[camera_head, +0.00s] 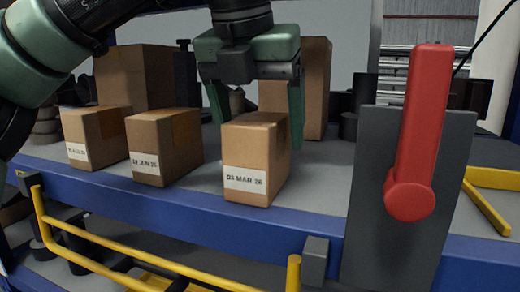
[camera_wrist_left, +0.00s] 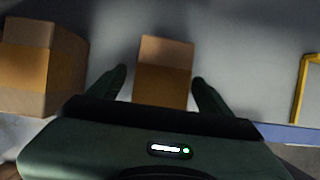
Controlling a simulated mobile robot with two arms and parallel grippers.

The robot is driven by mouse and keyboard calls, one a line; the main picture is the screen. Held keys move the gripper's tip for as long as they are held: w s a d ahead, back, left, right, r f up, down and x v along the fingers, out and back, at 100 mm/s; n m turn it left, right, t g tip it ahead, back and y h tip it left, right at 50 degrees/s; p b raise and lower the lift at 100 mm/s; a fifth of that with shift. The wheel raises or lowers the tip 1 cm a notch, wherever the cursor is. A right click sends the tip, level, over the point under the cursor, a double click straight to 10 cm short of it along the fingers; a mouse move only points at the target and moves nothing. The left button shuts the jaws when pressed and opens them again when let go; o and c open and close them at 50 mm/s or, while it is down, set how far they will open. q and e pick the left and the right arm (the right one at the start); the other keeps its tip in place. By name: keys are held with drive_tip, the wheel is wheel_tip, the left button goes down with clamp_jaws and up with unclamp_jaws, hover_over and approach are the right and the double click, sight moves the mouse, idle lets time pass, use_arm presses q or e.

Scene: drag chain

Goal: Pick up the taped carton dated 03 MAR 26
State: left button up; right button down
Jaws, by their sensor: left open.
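The carton labelled 03 MAR 26 (camera_head: 253,152) stands upright on the grey shelf near its front edge. Its top with a tape strip (camera_wrist_left: 164,80) shows in the left wrist view. My left gripper (camera_head: 256,112) comes down from above, open. Its fingers are on either side of the carton, and the left wrist view shows the fingers (camera_wrist_left: 158,84) beside it with gaps. Whether either finger touches the carton is hard to tell in the head view. My right gripper is not in view.
A carton labelled with a JUN 26 date (camera_head: 160,150) and another small carton (camera_head: 93,140) stand to the left. Larger cartons (camera_head: 132,76) stand behind. A red handle (camera_head: 420,130) on a grey plate (camera_head: 385,200) rises at right. A yellow rail (camera_head: 110,258) runs in front.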

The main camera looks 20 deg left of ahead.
use_arm(q)
drive_tip(key=shift+s, duration=0.2)
drive_tip(key=shift+w+f+b, duration=0.1)
drive_tip(key=shift+f+b, duration=0.1)
drive_tip(key=shift+b, duration=0.1)
drive_tip(key=shift+c, duration=0.3)
drive_tip(key=c, duration=1.6)
